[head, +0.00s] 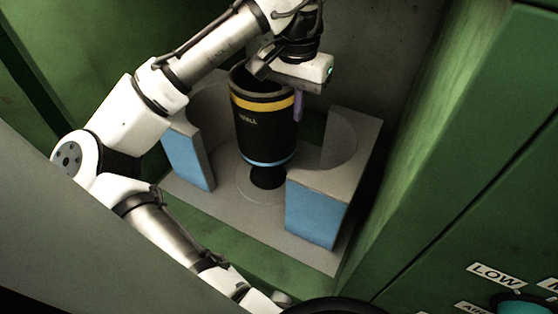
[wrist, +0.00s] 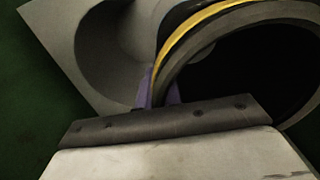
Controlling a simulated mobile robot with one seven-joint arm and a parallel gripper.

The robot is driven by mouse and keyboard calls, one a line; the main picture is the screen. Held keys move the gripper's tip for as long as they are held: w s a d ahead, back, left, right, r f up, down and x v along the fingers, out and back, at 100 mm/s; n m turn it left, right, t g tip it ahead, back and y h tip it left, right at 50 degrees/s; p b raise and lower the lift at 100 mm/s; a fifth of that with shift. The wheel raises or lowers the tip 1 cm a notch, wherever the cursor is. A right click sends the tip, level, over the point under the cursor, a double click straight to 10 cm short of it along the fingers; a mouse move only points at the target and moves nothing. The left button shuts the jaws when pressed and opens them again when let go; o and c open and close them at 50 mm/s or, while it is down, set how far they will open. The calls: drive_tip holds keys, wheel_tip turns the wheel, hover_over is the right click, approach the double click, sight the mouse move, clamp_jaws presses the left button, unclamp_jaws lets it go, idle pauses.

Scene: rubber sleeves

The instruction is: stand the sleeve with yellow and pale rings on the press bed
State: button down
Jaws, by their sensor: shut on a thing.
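The black sleeve (head: 265,130) has a yellow ring near its top and a light blue ring near its bottom. It is roughly upright between the two blue-faced blocks of the press, over the grey press bed (head: 230,203). A dark round shape shows under it; I cannot tell whether it is a shadow or a stub, nor whether the sleeve touches anything below. My gripper (head: 297,104) is shut on the sleeve's wall at the upper right rim. In the wrist view the purple fingers (wrist: 158,88) straddle the wall, beside the sleeve's yellow ring (wrist: 190,28) and dark open mouth.
A grey block with a blue face (head: 312,213) stands at front right, curved on its inner side. Another blue-faced block (head: 188,158) stands at left. Green walls (head: 440,130) close in the bay. A panel with a LOW label (head: 497,274) is at lower right.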

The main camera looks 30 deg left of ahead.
sight(292, 144)
wheel_tip(292, 144, down, 10)
drive_tip(key=shift+r, duration=0.1)
idle(0.4)
drive_tip(key=shift+f, duration=0.2)
drive_tip(key=c, duration=1.6)
unclamp_jaws()
drive_tip(key=shift+o, duration=0.2)
wheel_tip(292, 144, up, 12)
drive_tip(key=shift+r, duration=0.2)
